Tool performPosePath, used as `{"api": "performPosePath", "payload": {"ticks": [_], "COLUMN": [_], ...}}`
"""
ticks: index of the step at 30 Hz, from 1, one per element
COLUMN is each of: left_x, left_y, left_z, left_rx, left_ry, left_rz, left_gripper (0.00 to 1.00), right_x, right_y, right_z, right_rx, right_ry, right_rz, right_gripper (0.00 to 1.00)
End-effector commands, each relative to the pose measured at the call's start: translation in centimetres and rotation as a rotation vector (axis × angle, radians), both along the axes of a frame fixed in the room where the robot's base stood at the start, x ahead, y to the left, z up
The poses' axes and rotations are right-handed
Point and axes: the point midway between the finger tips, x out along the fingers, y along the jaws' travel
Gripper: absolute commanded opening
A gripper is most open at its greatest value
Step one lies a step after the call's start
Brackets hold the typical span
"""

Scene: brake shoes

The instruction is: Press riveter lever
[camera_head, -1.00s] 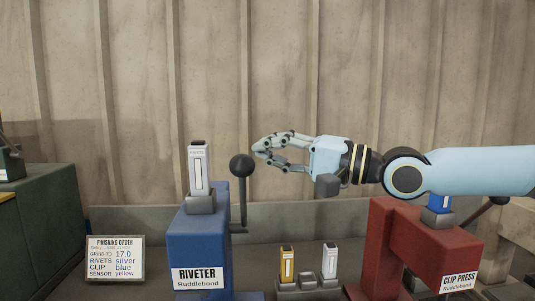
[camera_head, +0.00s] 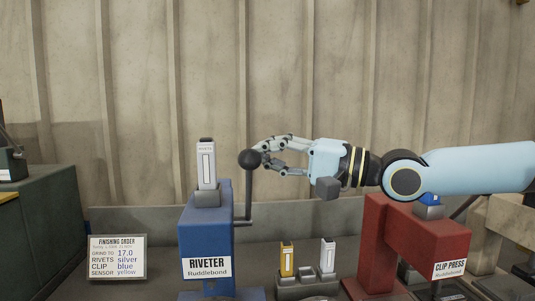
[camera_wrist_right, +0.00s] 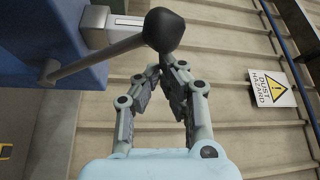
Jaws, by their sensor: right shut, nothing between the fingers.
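The blue riveter (camera_head: 207,232) stands left of the middle in the head view, with a silver rivet magazine (camera_head: 206,165) upright on top. Its lever, a dark rod with a black ball knob (camera_head: 249,159), stands upright on the machine's right side. The knob also shows in the right wrist view (camera_wrist_right: 163,29). My right gripper (camera_head: 259,156) is shut and empty, its fingertips right at the knob's right side in the head view. In the wrist view the fingertips lie just below the knob; I cannot tell whether they touch. My left gripper is out of view.
A red clip press (camera_head: 400,250) stands at the right under my right arm. Yellow (camera_head: 287,259) and silver (camera_head: 327,256) magazines stand in a rack (camera_head: 307,285) between the machines. An order card (camera_head: 118,257) stands at the left. A dust hazard sign (camera_wrist_right: 272,88) shows in the wrist view.

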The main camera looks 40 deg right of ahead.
Motion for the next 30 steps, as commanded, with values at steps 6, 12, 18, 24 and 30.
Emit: {"api": "performPosePath", "payload": {"ticks": [6, 12, 18, 24, 30], "left_x": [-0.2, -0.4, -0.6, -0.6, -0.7], "left_y": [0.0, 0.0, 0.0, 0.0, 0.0], "left_z": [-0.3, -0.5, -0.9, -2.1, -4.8], "left_rx": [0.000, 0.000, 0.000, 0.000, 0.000], "left_ry": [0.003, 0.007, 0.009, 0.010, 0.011], "left_rz": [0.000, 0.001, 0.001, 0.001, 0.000], "left_gripper": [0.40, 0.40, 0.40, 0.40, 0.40], "right_x": [-0.6, -1.0, -1.7, -3.2, -5.1], "right_y": [0.4, 0.6, 1.1, 1.9, 3.2], "right_z": [-0.4, -0.6, -1.2, -2.8, -5.4], "right_rx": [-0.019, -0.036, -0.062, -0.124, -0.223], "right_ry": [-0.034, -0.059, -0.105, -0.209, -0.368], "right_rz": [0.000, 0.001, 0.001, 0.000, -0.001], "right_gripper": [0.00, 0.00, 0.00, 0.00, 0.00]}}
